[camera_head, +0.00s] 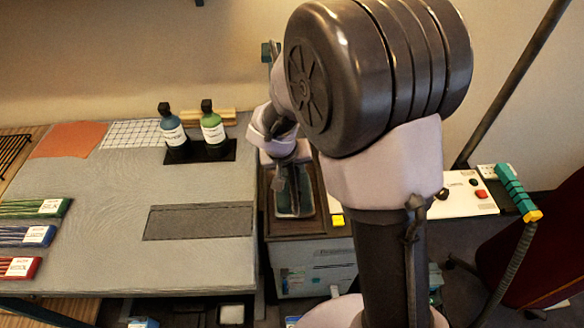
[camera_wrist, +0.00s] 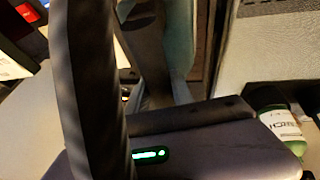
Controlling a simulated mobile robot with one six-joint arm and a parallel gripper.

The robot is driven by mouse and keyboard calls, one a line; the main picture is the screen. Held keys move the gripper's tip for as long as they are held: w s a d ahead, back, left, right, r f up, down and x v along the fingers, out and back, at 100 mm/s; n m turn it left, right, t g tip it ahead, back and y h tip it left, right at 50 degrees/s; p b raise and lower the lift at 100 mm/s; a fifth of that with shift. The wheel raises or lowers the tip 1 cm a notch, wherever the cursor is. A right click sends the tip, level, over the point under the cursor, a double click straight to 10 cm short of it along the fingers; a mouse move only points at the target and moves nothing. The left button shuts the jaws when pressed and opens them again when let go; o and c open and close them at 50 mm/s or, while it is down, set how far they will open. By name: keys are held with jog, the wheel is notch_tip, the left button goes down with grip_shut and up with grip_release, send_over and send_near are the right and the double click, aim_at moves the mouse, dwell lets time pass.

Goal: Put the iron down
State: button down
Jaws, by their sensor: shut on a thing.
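The iron (camera_head: 293,200), dark and teal, is at the dark stand (camera_head: 318,205) just right of the grey-covered table in the head view. My gripper (camera_head: 284,172) points down at it from above and is shut on it. Whether the iron touches the stand or hangs slightly above it cannot be told. In the wrist view, a teal part of the iron (camera_wrist: 181,45) shows beyond my gripper's dark parts. My arm hides the area to the right of the stand.
The grey table (camera_head: 110,235) holds two bottles (camera_head: 212,128) in a black holder, a dark grey mat (camera_head: 200,222), and several thread bundles (camera_head: 35,208) at left. A white panel with a red button (camera_head: 480,193) and a teal-handled tool (camera_head: 517,192) are at right.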

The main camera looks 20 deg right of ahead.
jog(key=shift+f, duration=0.4)
jog(key=c, duration=1.1)
grip_release()
jog(key=shift+r, duration=0.15)
jog(key=s+a+r+m+p, duration=0.15)
jog(key=s+r, duration=0.25)
jog(key=r, duration=0.4)
jog(key=s+r+p, duration=0.3)
jog(key=s+r, duration=0.2)
jog(key=r, duration=0.3)
jog(key=s+a+r+m+t+y, duration=0.1)
jog(key=s+r+y, duration=0.2)
jog(key=s, duration=0.5)
jog(key=s+a+r+t+y, duration=0.15)
jog(key=s+r, duration=0.25)
jog(key=s, duration=0.4)
jog(key=shift+g+y, duration=0.25)
jog(key=shift+g, duration=0.1)
jog(key=f+b, duration=0.4)
jog(key=shift+w+a+f+b, duration=0.1)
jog(key=shift+w+f+b, duration=0.2)
jog(key=shift+w+b, duration=0.05)
